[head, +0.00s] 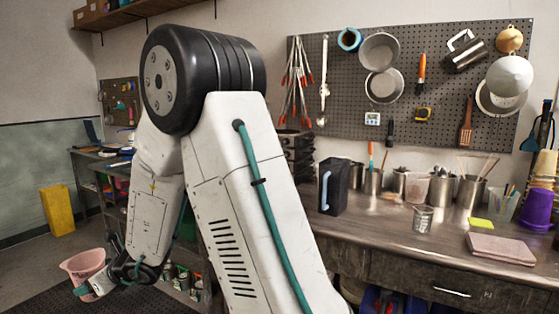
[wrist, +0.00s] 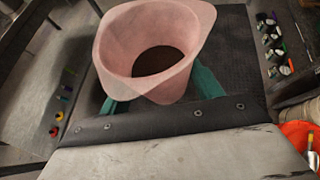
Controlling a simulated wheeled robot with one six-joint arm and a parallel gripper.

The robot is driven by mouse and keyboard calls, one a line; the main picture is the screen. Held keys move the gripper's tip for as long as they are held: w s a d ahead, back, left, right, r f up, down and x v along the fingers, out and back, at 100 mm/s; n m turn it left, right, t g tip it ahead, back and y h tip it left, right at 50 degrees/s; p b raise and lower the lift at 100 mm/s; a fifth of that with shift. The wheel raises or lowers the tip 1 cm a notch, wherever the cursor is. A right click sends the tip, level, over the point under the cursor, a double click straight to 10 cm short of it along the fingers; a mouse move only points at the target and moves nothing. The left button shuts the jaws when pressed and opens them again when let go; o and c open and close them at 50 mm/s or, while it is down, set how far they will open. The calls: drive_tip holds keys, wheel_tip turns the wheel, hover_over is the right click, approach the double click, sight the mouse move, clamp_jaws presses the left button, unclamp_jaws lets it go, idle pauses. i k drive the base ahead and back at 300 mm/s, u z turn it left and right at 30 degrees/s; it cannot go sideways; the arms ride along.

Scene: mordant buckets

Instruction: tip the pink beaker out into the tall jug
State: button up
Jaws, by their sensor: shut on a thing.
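The pink beaker (wrist: 118,48) is held in my gripper (wrist: 155,90), between its two green fingers. In the wrist view its open mouth faces the camera, and something dark brown shows inside it. In the head view the beaker (head: 84,264) is at the lower left, off to the side of the workbench, looking about upright. My gripper (head: 95,288) is shut on it there. A tall dark jug (head: 333,188) with a light blue handle stands on the workbench, right of my arm and well apart from the beaker. The inside of the jug is hidden.
A pegboard (head: 420,85) with hung tools is behind. A yellow bin (head: 57,210) stands at the far left. My arm blocks the middle.

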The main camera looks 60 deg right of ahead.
sight(334, 172)
drive_tip(key=z, duration=1)
drive_tip(key=i, duration=1)
drive_tip(key=z, duration=0.05)
